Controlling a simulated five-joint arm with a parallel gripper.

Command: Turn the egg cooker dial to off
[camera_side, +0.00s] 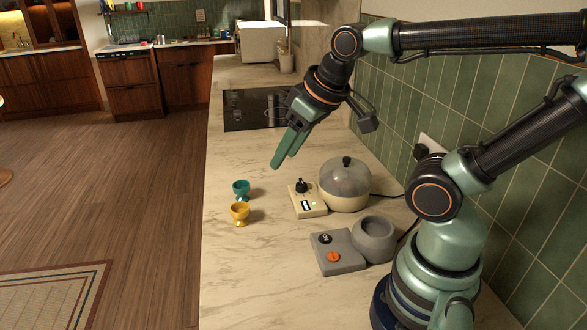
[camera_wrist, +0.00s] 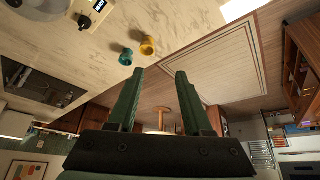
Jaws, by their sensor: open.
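The cream egg cooker (camera_side: 345,190) with a clear domed lid stands on the marble counter. Its control box has a black dial (camera_side: 302,185) and a small white label; the dial's setting is too small to read. In the wrist view the dial (camera_wrist: 84,21) is at the upper left, beside the partly cut-off cooker (camera_wrist: 40,8). My gripper (camera_side: 281,163) is open and empty, in the air above the counter, beyond the control box and apart from it. Its two green fingers (camera_wrist: 159,73) are spread in the wrist view, with the dial off to their left.
A teal egg cup (camera_side: 241,190) and a yellow egg cup (camera_side: 240,214) stand left of the control box. A grey appliance (camera_side: 340,262) with a black knob, an orange knob and a round bowl (camera_side: 374,240) sits nearer. A black cooktop (camera_side: 250,108) lies behind; a tiled wall is at right.

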